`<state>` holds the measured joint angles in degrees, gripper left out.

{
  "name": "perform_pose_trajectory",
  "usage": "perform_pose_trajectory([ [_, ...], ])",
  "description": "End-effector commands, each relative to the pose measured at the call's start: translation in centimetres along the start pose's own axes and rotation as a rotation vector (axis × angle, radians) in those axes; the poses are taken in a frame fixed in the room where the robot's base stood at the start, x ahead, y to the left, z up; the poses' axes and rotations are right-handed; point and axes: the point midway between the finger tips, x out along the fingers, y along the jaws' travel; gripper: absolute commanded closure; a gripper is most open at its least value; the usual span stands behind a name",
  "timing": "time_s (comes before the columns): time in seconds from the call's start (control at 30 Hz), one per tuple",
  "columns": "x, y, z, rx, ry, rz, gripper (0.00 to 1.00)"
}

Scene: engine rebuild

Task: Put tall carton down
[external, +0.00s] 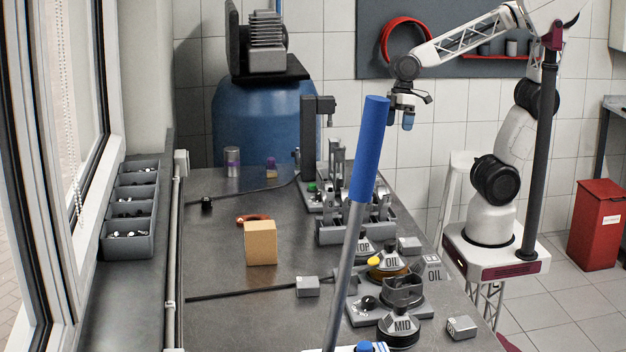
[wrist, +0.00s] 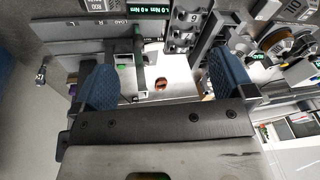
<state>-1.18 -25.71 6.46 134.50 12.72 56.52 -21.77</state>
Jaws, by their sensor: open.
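A tan carton (external: 260,243) stands upright on the grey bench, left of the engine parts. My gripper (external: 402,120) is open and empty, raised high above the right side of the bench, well away from the carton. In the wrist view its two blue fingers (wrist: 167,84) are spread wide with nothing held between them. I cannot make out the carton clearly in the wrist view.
A red-orange clip (external: 253,219) lies behind the carton. A blue-handled bar (external: 370,150) rises in the foreground. Labelled oil and part stands (external: 390,265) crowd the bench's right side. Grey bins (external: 130,210) line the left. The bench (external: 215,270) left of the carton is clear.

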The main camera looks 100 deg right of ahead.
Motion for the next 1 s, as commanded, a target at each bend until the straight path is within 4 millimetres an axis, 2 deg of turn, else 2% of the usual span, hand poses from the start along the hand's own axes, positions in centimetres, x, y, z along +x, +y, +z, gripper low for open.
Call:
perform_pose_trajectory([
  [0.03,-0.2,0.1,1.5,0.028,0.005,0.023,0.00],
  [0.2,0.0,0.7,6.0,0.140,0.020,0.105,0.00],
  [0.4,0.3,1.3,9.9,0.241,0.042,0.176,0.00],
  [0.6,0.5,1.5,11.5,0.285,0.054,0.206,0.00],
  [1.0,0.6,1.5,11.6,0.288,0.055,0.208,0.00],
])
